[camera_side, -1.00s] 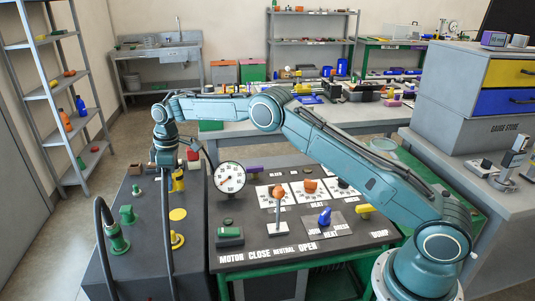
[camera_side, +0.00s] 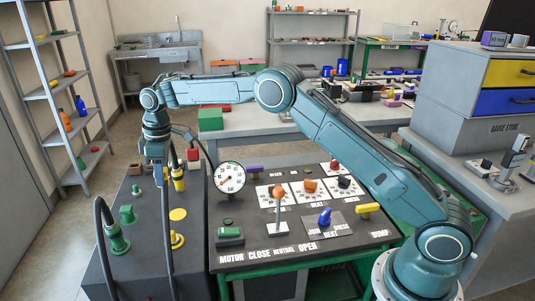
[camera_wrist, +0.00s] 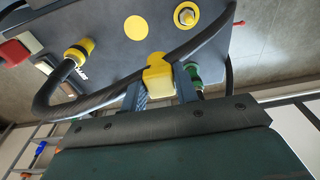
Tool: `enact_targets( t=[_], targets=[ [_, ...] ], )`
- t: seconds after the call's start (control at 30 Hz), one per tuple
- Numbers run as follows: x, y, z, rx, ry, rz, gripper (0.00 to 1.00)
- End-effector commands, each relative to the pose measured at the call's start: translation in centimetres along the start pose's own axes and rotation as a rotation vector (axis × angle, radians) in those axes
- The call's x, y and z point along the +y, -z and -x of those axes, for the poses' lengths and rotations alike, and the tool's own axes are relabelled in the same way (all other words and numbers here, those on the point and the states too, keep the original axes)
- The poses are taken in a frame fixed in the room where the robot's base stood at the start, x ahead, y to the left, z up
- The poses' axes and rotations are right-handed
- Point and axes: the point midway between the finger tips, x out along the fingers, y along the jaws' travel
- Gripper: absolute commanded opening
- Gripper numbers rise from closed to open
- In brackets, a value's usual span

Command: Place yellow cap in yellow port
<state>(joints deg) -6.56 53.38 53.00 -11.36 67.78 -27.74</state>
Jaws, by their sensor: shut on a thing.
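My gripper (camera_wrist: 160,92) is shut on a yellow cap (camera_wrist: 158,78), which sits between its two fingertips in the wrist view. In the side view my gripper (camera_side: 157,181) points down over the dark cart top at the left, and the cap cannot be made out there. A yellow ringed fitting with a pale centre (camera_wrist: 187,14), which looks like the yellow port, is at the top of the wrist view, beyond the cap. It stands at the near right of the cart top in the side view (camera_side: 177,240). The cap is apart from it.
A flat yellow disc (camera_side: 178,214) lies between that fitting and a yellow hose connector (camera_wrist: 78,52). Black hoses arch close to my gripper. Green fittings (camera_side: 127,215) stand on the cart's left. The control panel with gauge (camera_side: 229,177) stands right of the cart.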

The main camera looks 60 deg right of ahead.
Motion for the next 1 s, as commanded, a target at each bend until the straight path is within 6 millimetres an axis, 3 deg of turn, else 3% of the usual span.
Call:
enact_targets(
  t=[0.2, 0.5, 0.77, 1.0],
  targets=[
    [-3.8, 0.3, 3.7, 0.001, -0.001, 0.002, 0.08],
    [-6.4, 0.1, 6.0, 0.000, 0.000, 0.000, 0.08],
    [-6.6, 0.0, 5.9, -0.001, 0.001, -0.001, 0.08],
    [-6.6, -0.3, 3.4, -0.005, 0.003, -0.001, 0.08]
  ],
)
